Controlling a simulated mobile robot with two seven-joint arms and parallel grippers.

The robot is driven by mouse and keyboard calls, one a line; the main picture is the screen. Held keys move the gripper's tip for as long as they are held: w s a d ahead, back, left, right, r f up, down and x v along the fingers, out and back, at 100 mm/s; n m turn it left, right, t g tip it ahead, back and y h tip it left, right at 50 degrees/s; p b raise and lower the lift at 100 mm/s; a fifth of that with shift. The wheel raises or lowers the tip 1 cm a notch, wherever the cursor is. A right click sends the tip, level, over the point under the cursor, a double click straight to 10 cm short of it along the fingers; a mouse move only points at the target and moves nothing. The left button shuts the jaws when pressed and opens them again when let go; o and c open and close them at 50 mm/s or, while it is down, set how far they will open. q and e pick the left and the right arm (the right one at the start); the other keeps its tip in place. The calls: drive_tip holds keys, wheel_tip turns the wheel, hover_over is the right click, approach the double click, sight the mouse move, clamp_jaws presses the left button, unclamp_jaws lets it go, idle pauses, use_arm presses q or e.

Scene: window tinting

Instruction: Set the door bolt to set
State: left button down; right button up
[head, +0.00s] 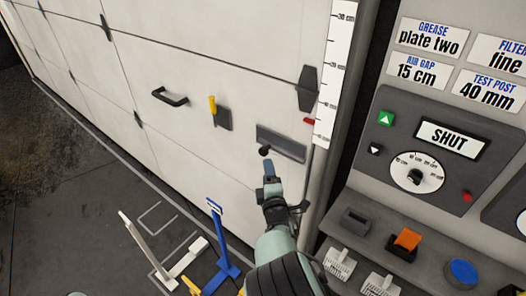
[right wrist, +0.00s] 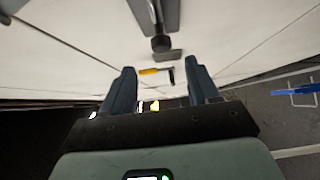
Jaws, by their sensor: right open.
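The door bolt is a grey plate (head: 281,144) with a black round knob (head: 264,151) at its left end, low on the white door (head: 240,60). In the right wrist view the knob (right wrist: 160,43) stands just beyond the fingertips, centred between them. My right gripper (head: 268,164) is open and empty, just below the knob in the head view. Its two dark fingers (right wrist: 159,66) stand apart in the wrist view, and I see no contact with the knob. The fingers partly overlap each other in the head view. My left gripper is not in view.
A yellow-handled latch (head: 213,105) and a black pull handle (head: 170,97) sit left of the bolt. A control panel (head: 400,190) reading SHUT and a shelf of small items are at right. A blue stand (head: 220,250) and white stand (head: 150,250) occupy the floor below.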

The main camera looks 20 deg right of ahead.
sight(264, 154)
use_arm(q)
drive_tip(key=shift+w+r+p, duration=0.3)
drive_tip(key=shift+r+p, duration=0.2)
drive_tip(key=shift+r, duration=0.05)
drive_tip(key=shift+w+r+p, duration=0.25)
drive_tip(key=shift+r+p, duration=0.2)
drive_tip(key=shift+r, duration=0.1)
use_arm(e)
drive_tip(key=w, duration=0.3)
drive_tip(key=w+d, duration=0.1)
drive_tip(key=w, duration=0.6)
drive_tip(key=shift+w+d+f, duration=0.1)
drive_tip(key=shift+w+d, duration=0.05)
drive_tip(key=shift+w, duration=0.2)
